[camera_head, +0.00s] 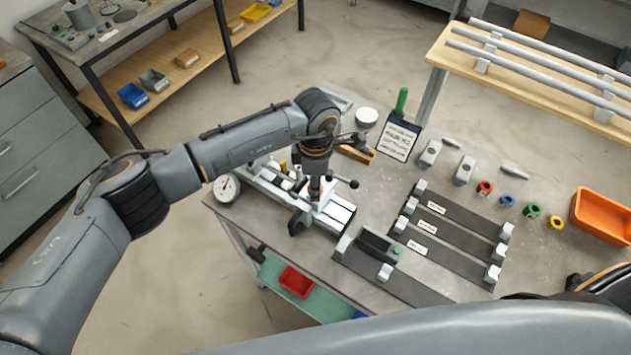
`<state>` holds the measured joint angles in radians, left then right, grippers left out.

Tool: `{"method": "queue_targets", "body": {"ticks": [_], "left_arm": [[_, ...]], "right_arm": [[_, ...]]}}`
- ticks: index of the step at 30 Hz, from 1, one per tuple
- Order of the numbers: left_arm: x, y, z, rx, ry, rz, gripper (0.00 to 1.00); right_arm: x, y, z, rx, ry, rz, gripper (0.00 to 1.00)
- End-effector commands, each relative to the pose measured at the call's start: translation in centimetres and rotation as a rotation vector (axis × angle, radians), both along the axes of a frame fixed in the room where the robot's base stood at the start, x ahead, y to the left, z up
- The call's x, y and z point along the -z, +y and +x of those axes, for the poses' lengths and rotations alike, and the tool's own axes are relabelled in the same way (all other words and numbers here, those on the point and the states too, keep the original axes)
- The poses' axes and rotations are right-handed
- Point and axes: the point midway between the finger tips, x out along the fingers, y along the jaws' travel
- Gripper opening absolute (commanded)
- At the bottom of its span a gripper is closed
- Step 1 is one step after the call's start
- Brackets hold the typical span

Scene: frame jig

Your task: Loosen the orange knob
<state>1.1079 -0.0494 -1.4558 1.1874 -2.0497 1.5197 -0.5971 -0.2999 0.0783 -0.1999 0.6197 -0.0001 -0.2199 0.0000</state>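My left arm reaches in from the left, and my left gripper (316,192) points down over the metal frame jig (331,213) on the workbench. The gripper's fingers are small and dark here, and I cannot tell whether they are open or shut. I cannot make out an orange knob on the jig; the gripper and wrist cover part of it. A black ball-ended lever (347,183) shows just right of the gripper. My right arm crosses the bottom of the picture, and its gripper is not in view.
A round dial gauge (227,188) stands left of the jig. Dark rail fixtures (440,245) with pale end blocks fill the bench's front right. Several coloured rings (507,200) and an orange bin (602,217) lie farther right. A green-handled tool (401,102) stands at the back.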

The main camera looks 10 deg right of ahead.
Motion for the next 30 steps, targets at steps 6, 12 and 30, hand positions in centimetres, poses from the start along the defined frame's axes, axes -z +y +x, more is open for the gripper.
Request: {"method": "queue_targets", "body": {"ticks": [6,12,30], "left_arm": [[0.2,0.0,0.0,-0.024,-0.001,0.0,0.03],[0.4,0.0,0.1,-0.112,-0.002,0.0,0.03],[0.6,0.0,0.1,-0.649,-0.003,-0.001,0.03]], "right_arm": [[0.5,0.0,0.0,0.0,0.0,0.0,0.4],[2.0,0.0,0.0,0.0,0.0,0.0,0.4],[9.6,0.0,0.0,0.0,0.0,0.0,0.4]]}}
